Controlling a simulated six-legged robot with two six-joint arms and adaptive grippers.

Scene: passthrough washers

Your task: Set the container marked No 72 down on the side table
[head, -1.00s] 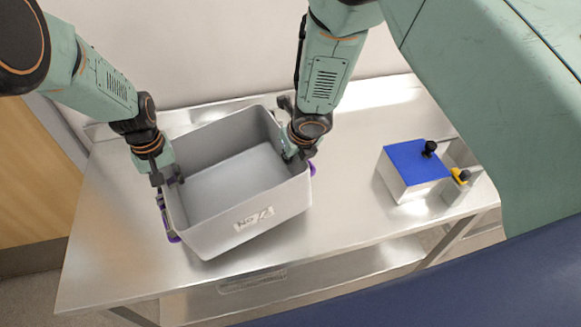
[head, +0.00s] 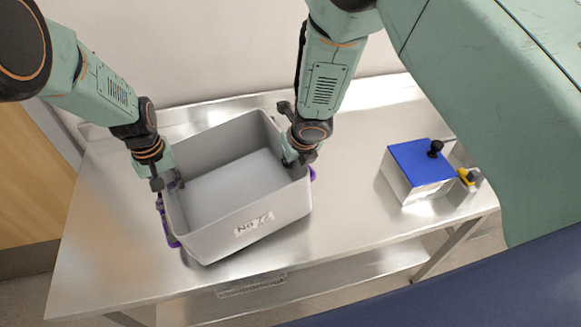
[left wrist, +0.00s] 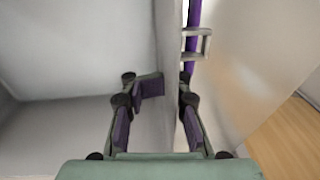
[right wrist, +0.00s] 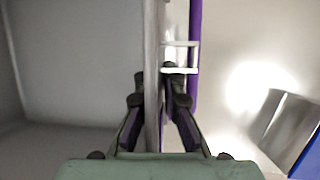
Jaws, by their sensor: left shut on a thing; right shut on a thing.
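The grey open container marked No 72 (head: 258,225) is over the metal side table (head: 345,215), its label facing the front. It looks empty. I cannot tell whether its base touches the table top. My left gripper (head: 167,183) is shut on its left wall, which also shows in the left wrist view (left wrist: 168,60). My right gripper (head: 297,160) is shut on its right wall, seen between the fingers in the right wrist view (right wrist: 152,75). Purple handles with metal brackets (right wrist: 195,60) sit on the outer sides of both walls.
A metal box with a blue lid and black knob (head: 422,165) stands on the table to the right, with a yellow part (head: 467,176) beside it. Bare table lies between it and the container. A lower shelf (head: 330,275) runs below. A wall is behind.

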